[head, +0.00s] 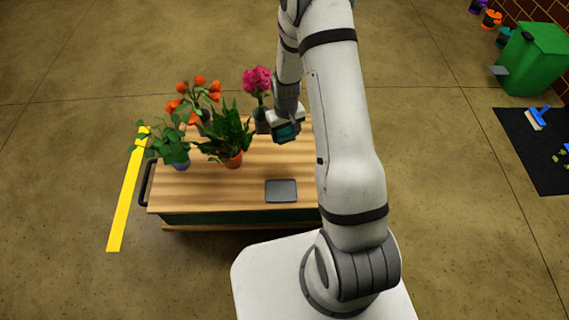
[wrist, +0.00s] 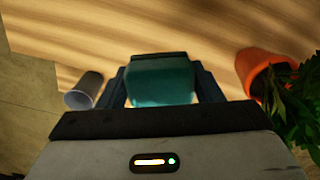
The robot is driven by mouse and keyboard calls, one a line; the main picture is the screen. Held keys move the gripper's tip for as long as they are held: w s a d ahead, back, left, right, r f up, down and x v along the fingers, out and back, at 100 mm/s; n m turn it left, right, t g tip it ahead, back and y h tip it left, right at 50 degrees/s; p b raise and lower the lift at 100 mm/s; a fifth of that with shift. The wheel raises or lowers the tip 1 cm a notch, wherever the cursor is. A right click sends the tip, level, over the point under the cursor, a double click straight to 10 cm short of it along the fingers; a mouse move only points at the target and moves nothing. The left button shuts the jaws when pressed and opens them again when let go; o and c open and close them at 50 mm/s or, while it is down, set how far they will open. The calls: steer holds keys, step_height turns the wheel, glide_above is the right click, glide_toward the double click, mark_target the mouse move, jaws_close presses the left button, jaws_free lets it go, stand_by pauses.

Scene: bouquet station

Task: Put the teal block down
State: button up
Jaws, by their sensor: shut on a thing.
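The teal block (wrist: 160,80) is between the two fingers of my gripper (wrist: 160,85) in the wrist view, and the gripper is shut on it. In the head view my gripper (head: 287,136) is over the wooden cart top (head: 225,190), with a little of the teal block (head: 287,131) showing. Wood grain fills the view beyond the block in the wrist view. I cannot tell whether the block touches the cart top.
Left of my gripper stand a plant in an orange pot (head: 233,160), a plant in a blue pot (head: 181,164) and orange flowers (head: 200,90). Pink flowers (head: 257,80) stand close by. A grey tray (head: 281,191) lies nearer. A grey cup (wrist: 84,90) shows in the wrist view.

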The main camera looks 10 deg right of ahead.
mark_target(286, 158)
step_height(286, 158, down, 11)
steer(key=b, duration=0.3)
steer(key=shift+s+f+b, duration=0.1)
steer(key=shift+f+b, duration=0.05)
steer(key=shift+b, duration=0.25)
steer(key=shift+f, duration=0.2)
steer(key=o, duration=1)
steer(key=shift+r, duration=0.1)
